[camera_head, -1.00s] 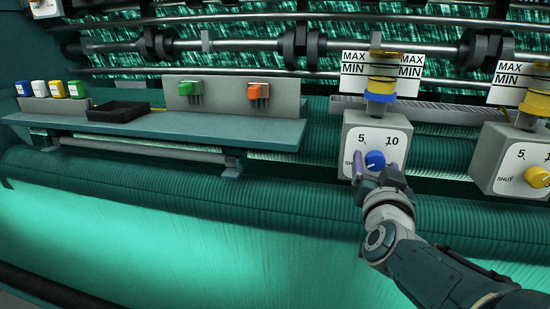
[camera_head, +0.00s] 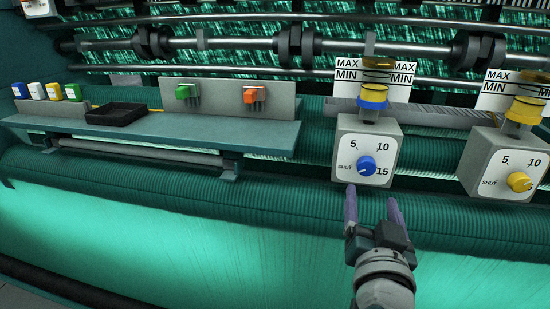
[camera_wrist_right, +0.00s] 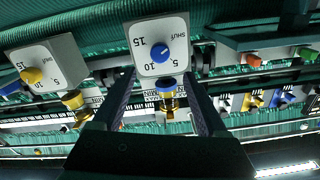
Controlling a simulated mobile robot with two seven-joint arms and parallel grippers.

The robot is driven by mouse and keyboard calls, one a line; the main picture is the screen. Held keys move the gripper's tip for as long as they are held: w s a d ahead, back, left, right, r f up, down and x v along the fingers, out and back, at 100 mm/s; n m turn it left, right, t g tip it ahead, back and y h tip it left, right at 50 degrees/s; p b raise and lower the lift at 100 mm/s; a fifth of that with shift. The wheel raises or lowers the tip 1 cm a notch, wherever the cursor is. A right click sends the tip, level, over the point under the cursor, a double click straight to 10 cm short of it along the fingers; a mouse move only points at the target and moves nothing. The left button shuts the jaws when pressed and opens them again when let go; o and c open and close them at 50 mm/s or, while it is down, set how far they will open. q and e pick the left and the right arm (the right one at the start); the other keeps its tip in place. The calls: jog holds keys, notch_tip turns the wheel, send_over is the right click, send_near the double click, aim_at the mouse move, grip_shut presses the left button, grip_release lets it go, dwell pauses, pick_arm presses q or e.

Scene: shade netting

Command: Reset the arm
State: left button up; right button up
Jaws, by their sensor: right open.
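My right gripper (camera_head: 372,205) is open and empty, in front of and below the dial box with the blue knob (camera_head: 367,166). Its two purple fingers stand apart and touch nothing that I can see. The blue knob sits on a white face marked SHUT, 5, 10 and 15. In the right wrist view the blue knob (camera_wrist_right: 163,53) shows upside down beyond the open fingers (camera_wrist_right: 158,100). A second box with a yellow knob (camera_head: 519,182) stands to the right. My left gripper is out of view.
A teal shelf (camera_head: 200,135) at the left holds a black tray (camera_head: 117,113) and several small coloured bottles (camera_head: 54,91). Green (camera_head: 187,92) and orange (camera_head: 253,95) switches are on a grey panel. Striped netting on a roller (camera_head: 150,190) lies below, with free room in front.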

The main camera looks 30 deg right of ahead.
dwell(0.3)
jog(key=s+a+f+n+g+y, duration=0.1)
jog(key=s+a+n+g+y, duration=0.2)
jog(key=a+n+y, duration=0.6)
jog(key=s+a+r+n+g+y, duration=0.1)
jog(key=s+a+n+g, duration=0.2)
jog(key=s, duration=0.5)
jog(key=s+a+r+n+g+y, duration=0.1)
jog(key=s+a+g+y, duration=0.2)
jog(key=s, duration=0.6)
notch_tip(320, 180, up, 35)
jog(key=g+h+p, duration=0.1)
jog(key=p, duration=3.3)
jog(key=shift+s+d+p, duration=0.15)
jog(key=shift+d+p, duration=0.1)
jog(key=shift+p, duration=0.15)
